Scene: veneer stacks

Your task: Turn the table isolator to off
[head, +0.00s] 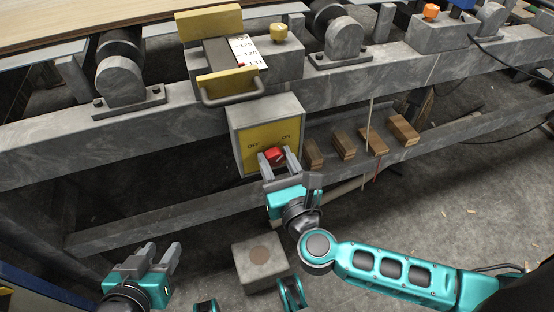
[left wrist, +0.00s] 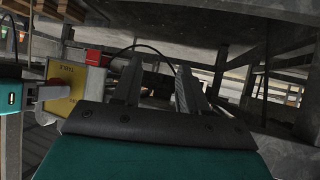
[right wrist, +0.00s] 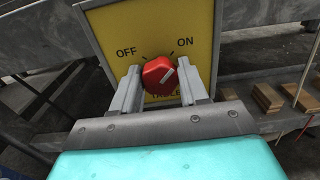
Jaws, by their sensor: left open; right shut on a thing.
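The table isolator is a grey box (head: 262,108) with a yellow face (right wrist: 165,28), fixed to the front of the steel frame. Its red knob (right wrist: 158,76) sits between the OFF and ON labels, and its pale pointer mark is turned toward ON. My right gripper (head: 278,158) is at the face, its fingers on either side of the red knob and shut on it. My left gripper (head: 164,254) is open and empty, low at the left, well apart from the isolator.
Several wooden blocks (head: 345,147) lie on a ledge right of the isolator. A grey block with a round brown disc (head: 258,262) stands on the floor below. Above is a unit with a yellow knob (head: 279,32) and a number scale. Open floor lies to the right.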

